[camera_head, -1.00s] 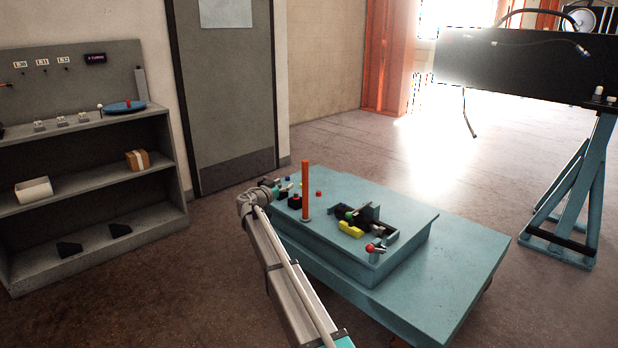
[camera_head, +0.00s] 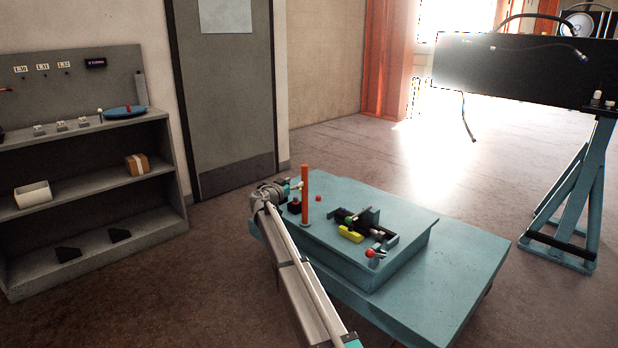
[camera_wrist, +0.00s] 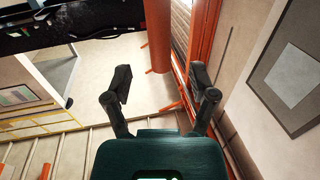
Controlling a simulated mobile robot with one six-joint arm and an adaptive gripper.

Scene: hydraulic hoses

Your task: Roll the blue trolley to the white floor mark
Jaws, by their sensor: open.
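A low blue platform (camera_head: 455,275) with a raised deck stands in the middle of the head view. It looks like the trolley, though its wheels are not clearly shown. An upright orange post (camera_head: 305,190) rises from its left part. My gripper (camera_head: 296,183) is at the deck's far left, close to the post and partly hidden by it. In the wrist view, my gripper's two black fingers (camera_wrist: 160,95) are spread open with nothing between them. An orange cylinder (camera_wrist: 158,35), perhaps the same post, shows beyond the fingers. I see no white floor mark.
The deck carries a black fixture (camera_head: 350,218), a yellow block (camera_head: 350,234) and a red ball (camera_head: 370,252). A grey shelf (camera_head: 90,215) stands left. A blue stand (camera_head: 572,215) with a black panel (camera_head: 520,75) stands right. Floor behind the platform is clear.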

